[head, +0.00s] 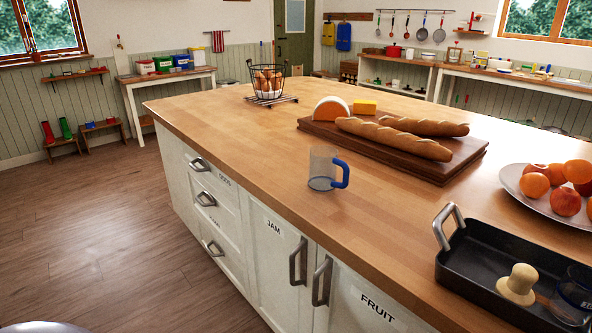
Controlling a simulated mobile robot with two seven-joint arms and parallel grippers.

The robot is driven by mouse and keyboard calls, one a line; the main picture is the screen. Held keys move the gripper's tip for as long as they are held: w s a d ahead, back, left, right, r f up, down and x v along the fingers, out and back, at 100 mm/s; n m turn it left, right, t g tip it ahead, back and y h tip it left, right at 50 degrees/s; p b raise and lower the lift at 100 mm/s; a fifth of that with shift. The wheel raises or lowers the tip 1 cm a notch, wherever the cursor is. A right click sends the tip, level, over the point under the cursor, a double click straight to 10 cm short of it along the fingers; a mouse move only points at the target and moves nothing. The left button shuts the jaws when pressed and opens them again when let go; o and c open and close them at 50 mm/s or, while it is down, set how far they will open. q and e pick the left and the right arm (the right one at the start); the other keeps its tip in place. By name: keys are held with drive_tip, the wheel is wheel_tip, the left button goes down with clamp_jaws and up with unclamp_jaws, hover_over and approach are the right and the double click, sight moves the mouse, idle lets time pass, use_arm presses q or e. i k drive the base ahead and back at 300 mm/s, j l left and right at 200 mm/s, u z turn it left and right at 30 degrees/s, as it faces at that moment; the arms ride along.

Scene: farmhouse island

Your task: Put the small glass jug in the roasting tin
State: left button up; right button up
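A small clear glass jug (321,170) with a blue handle stands upright on the wooden island top, near its front edge and left of the tin. The handle points right. The dark roasting tin (462,262) with metal loop handles sits at the lower right and is cut off by the picture edge. In it are a pale wooden knobbed object (517,285) and a blue-tinted glass vessel (574,296), partly out of frame. Neither of my grippers shows.
Baguettes, a cheese and a yellow block share a wooden board (437,171) behind the jug. A fruit plate (512,180) stands behind the tin. A wire egg basket (268,82) is at the far left. The top between jug and tin is clear.

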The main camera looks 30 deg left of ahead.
sight(324, 161)
drive_tip(key=u, duration=0.9)
